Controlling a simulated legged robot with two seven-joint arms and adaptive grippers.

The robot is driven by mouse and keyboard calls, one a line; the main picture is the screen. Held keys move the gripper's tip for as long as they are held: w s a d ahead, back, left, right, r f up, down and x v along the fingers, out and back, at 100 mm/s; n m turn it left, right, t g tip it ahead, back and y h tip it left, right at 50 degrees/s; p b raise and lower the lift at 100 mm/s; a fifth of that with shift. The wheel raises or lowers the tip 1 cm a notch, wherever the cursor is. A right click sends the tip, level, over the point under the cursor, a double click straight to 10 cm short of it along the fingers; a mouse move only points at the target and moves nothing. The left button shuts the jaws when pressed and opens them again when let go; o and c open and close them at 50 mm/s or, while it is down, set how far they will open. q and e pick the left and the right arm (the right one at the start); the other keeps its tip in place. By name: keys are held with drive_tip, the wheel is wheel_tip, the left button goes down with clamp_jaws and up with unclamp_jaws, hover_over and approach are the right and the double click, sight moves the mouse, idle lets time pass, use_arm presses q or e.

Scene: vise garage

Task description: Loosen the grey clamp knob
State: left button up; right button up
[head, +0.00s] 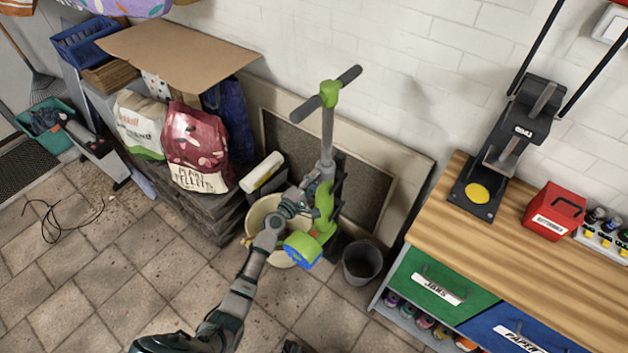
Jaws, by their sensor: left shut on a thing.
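A green and grey scooter-like stand (327,130) with a dark crossbar handle on top stands upright against the wall, behind the bucket. My left arm reaches up from the bottom left. My left gripper (304,196) is at the lower part of the stand's grey post, beside the green side piece. It is shut on what appears to be the grey clamp knob, which the fingers mostly hide. The knob's turn cannot be made out at this size. My right gripper is not in view.
A cream bucket (262,218) stands below the gripper, and a dark bin (362,262) stands right of the stand. Sacks (196,145) on pallets are at left. A wooden workbench (445,205) with a press (508,145) and red box (553,211) is at right. The tiled floor at left is mostly clear.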

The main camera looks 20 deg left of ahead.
use_arm(q)
drive_tip(key=shift+f+n, duration=0.1)
drive_tip(key=shift+n, duration=0.4)
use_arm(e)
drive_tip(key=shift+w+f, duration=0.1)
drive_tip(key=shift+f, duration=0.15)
use_arm(q)
drive_tip(key=shift+d, duration=0.1)
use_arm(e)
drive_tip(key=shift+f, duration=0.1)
use_arm(q)
drive_tip(key=shift+f, duration=0.1)
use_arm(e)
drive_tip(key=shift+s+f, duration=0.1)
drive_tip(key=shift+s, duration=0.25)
use_arm(q)
drive_tip(key=o, duration=1.2)
drive_tip(key=shift+f, duration=0.1)
drive_tip(key=shift+c, duration=0.2)
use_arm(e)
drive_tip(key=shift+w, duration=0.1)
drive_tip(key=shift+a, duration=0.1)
